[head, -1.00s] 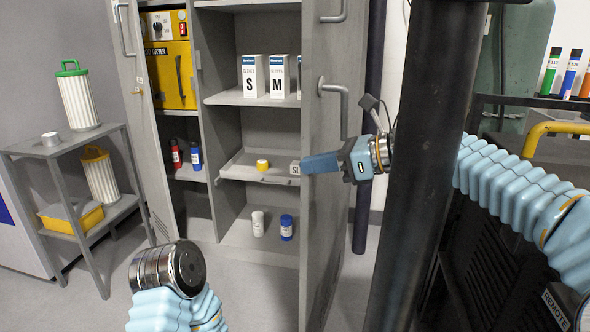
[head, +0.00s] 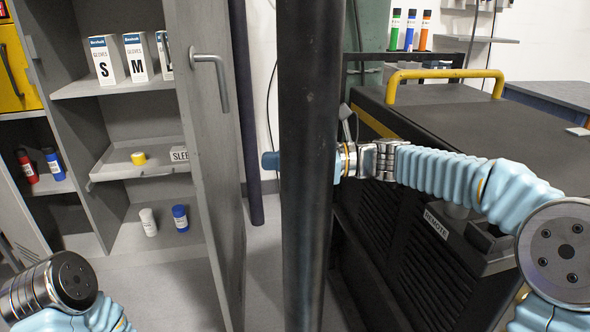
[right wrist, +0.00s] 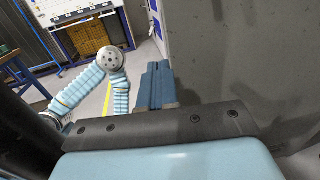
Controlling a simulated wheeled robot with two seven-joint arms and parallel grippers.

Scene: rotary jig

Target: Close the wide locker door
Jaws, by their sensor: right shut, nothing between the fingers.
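The wide locker door (head: 205,150) is grey and stands open at the right side of the grey locker. Its bar handle (head: 221,80) faces me near the top. My right gripper (head: 270,160) is shut and empty, to the right of the door in the head view. Only its blue tip shows left of a dark post, which hides the rest. In the right wrist view the blue fingers (right wrist: 155,85) lie together beside a grey scuffed surface (right wrist: 240,50), probably the door. I cannot tell whether they touch it. My left gripper is out of view.
The dark post (head: 308,180) stands between me and my right gripper. Locker shelves hold glove boxes (head: 105,60), a yellow roll (head: 138,158) and small bottles (head: 180,217). A black machine (head: 450,110) with a yellow rail stands at the right, near my right arm.

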